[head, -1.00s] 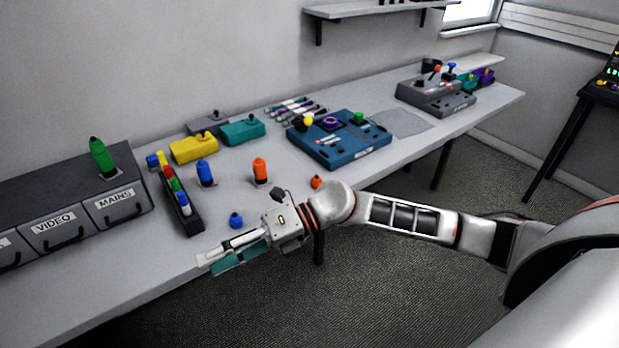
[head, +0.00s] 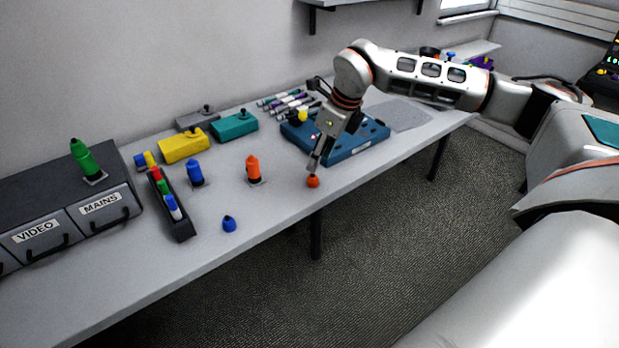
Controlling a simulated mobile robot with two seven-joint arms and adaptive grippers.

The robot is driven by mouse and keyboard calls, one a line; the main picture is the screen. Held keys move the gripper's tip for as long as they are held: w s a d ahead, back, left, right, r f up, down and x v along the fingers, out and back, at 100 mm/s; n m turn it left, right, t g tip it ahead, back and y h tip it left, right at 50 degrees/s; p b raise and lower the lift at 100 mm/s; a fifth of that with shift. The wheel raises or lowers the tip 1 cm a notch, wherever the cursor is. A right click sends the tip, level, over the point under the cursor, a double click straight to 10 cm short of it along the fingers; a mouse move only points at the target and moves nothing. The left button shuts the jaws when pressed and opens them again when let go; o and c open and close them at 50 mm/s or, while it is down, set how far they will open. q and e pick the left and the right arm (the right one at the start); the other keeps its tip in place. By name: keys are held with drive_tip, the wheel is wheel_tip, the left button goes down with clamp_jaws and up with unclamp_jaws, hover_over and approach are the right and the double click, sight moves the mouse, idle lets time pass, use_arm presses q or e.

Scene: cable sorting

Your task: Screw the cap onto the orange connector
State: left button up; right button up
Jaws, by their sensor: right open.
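The orange connector (head: 254,168) stands upright on a small plate on the table, left of my right gripper. A small orange cap (head: 313,181) lies on the table near the front edge, to the right of the connector. My right gripper (head: 314,166) points down just above the orange cap, with its fingertips at or very near the cap's top. It is open; whether the fingers touch the cap cannot be told. My left gripper does not show.
A blue connector (head: 195,173) stands to the left, and a blue cap (head: 229,224) lies near the front edge. A dark tray of coloured pieces (head: 183,234) lies further left. The blue panel box (head: 352,152) is behind my right gripper. Clear table lies between connector and cap.

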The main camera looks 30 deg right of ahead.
sight(313, 175)
idle(0.3)
drive_tip(key=shift+x, duration=1.25)
drive_tip(key=shift+x, duration=2.6)
drive_tip(key=shift+d, duration=0.1)
drive_tip(key=shift+c, duration=0.3)
drive_tip(key=c, duration=0.7)
